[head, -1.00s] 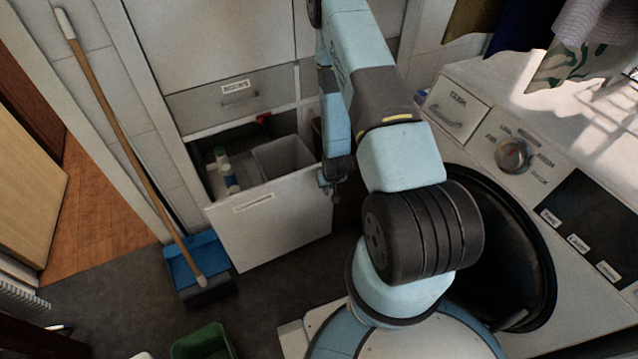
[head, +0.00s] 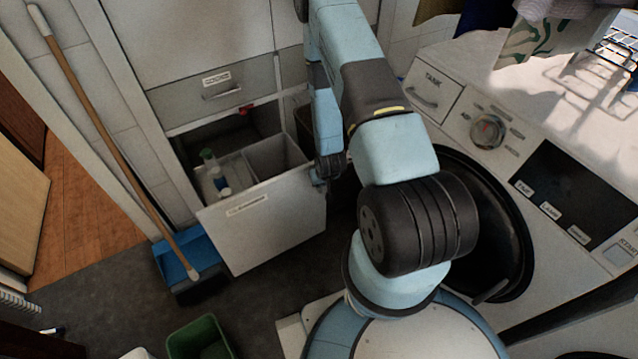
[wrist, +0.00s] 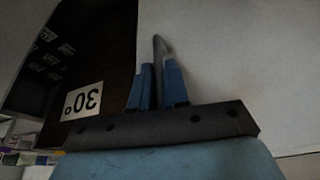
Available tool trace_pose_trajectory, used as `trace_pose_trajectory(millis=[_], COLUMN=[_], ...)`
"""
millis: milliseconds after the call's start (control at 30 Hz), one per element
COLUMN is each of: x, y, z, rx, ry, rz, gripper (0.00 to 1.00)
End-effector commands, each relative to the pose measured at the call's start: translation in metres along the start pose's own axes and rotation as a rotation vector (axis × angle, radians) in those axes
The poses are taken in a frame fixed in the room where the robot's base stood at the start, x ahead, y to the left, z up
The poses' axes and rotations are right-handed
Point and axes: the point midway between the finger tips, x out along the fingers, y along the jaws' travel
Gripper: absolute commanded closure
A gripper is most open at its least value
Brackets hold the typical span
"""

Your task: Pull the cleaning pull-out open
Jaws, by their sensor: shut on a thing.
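The cleaning pull-out (head: 265,225) is a white-fronted unit low in the cabinet, and it stands well out of its opening in the head view. A grey bin (head: 272,158) and a bottle with a green top (head: 214,170) show inside it. My gripper (head: 326,172) is at the right edge of the front, partly hidden by my arm. In the wrist view, my gripper's blue fingers (wrist: 157,86) are closed around a thin grey handle (wrist: 159,48) on the pale front panel (wrist: 225,60).
A shut drawer (head: 225,90) is above the opening. A broom (head: 110,140) and a blue dustpan (head: 185,262) stand left of the pull-out. A green bucket (head: 200,340) is on the floor in front. The washing machine (head: 540,150) is close on the right.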

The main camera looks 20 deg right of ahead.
Motion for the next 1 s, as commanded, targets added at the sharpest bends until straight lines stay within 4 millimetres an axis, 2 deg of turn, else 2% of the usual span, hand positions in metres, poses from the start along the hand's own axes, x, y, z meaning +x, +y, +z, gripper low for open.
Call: trace_pose_trajectory(millis=[33, 233, 567, 667, 1000], x=[0.000, 0.000, -0.004, -0.014, -0.069], y=[0.002, 0.000, -0.001, -0.001, -0.002], z=[-0.001, -0.001, -0.001, -0.002, -0.001], rx=[0.002, -0.002, -0.003, -0.003, -0.004], ry=[0.002, 0.002, 0.002, 0.003, 0.002], rz=[0.005, 0.002, 0.000, 0.000, 0.000], gripper=[0.82, 0.64, 0.64, 0.64, 0.64])
